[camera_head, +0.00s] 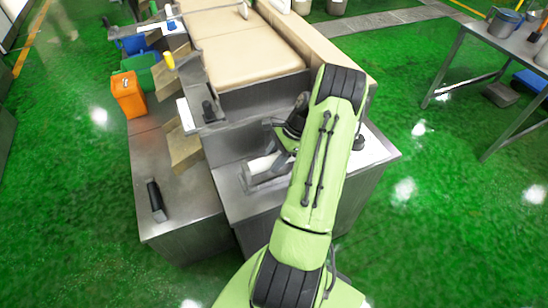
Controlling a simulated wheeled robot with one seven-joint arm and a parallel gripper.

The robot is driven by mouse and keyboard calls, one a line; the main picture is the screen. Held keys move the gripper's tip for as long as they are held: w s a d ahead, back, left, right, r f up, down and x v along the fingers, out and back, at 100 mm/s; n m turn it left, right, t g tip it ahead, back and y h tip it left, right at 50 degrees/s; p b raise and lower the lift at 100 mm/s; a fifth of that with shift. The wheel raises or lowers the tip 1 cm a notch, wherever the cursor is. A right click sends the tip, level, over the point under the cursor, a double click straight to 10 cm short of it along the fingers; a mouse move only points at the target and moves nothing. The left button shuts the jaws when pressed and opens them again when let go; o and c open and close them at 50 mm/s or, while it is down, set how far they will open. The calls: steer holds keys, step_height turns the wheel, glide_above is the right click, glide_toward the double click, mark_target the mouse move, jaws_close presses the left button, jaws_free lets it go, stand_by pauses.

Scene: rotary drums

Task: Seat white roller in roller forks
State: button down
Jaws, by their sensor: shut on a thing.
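The white roller (260,164) lies small and pale on the steel bench, left of my green arm. My gripper (280,150) is mostly hidden behind my arm; its dark body and part of the jaws show just beside the roller's right end. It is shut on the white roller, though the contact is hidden. The metal roller forks (262,183) seem to be the grey bracket just below and around the roller. I cannot tell whether the roller rests in them or is held above them.
A long beige conveyor bed (240,45) runs behind. An orange bin (128,94), a green bin (140,70) and a blue bin (133,45) stand at the left. A black object (156,200) sits on the left bench. A table (510,35) stands at the far right; green floor lies between.

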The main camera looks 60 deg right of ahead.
steer(key=shift+f+b, duration=0.55)
steer(key=shift+f, duration=0.8)
steer(key=shift+c, duration=2.4)
jaws_free()
steer(key=p+v, duration=0.3)
steer(key=v, duration=1.2)
steer(key=shift+s+d+r, duration=0.15)
steer(key=shift+r, duration=0.15)
